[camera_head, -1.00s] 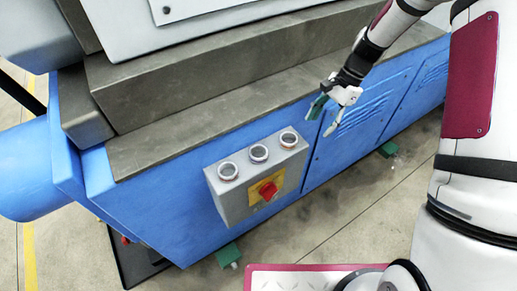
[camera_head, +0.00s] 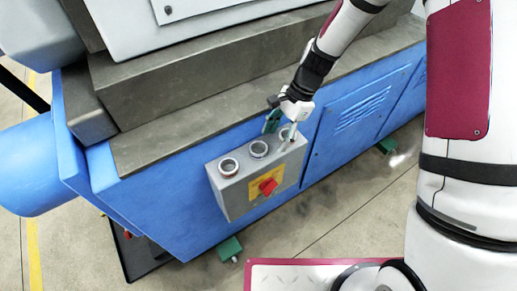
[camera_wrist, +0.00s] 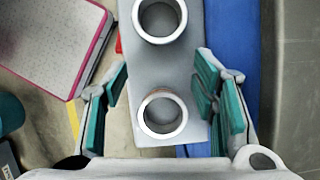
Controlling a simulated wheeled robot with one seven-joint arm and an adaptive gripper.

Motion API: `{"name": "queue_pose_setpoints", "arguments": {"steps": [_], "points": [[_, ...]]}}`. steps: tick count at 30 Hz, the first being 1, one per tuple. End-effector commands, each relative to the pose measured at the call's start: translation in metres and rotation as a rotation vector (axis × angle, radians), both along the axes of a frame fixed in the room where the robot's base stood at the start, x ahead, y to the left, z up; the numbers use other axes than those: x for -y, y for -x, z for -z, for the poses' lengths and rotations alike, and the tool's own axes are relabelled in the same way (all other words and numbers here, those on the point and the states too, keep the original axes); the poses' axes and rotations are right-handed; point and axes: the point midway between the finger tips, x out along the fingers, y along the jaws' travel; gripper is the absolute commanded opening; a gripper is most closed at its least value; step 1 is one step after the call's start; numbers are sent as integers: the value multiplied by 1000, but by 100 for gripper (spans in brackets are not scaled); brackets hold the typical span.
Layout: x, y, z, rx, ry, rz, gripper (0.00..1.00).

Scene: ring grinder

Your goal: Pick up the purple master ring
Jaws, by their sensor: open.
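Rings stand in a row on the top of a grey control box. The left ring (camera_head: 228,166) and middle ring (camera_head: 258,149) show clearly in the head view; the right one is mostly hidden behind my gripper (camera_head: 280,128). No ring shows a clear purple, so I cannot tell which is the purple master ring. In the wrist view, my gripper (camera_wrist: 162,78) is open, its green-padded fingers on either side of the near ring (camera_wrist: 162,131), apart from it. Another ring (camera_wrist: 160,37) lies beyond, past the fingertips.
The grey box (camera_head: 236,205) carries a red rotary switch (camera_head: 267,187) on a yellow plate and is fixed to the blue machine body (camera_head: 170,220). A grey ledge (camera_head: 190,130) runs just behind it. Bare floor (camera_head: 340,215) lies in front.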

Motion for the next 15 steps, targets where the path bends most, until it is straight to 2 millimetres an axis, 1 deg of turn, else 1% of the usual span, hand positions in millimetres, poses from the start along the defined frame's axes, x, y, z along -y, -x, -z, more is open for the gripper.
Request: {"name": "queue_pose_setpoints", "arguments": {"steps": [3, 9, 12, 15], "points": [[-18, 11, -1, 0, -1, -5, 53], [-45, 25, -1, -1, -1, -4, 53], [-47, 26, 9, -3, 0, -1, 53], [-48, 26, 11, -1, -1, -1, 53]]}}
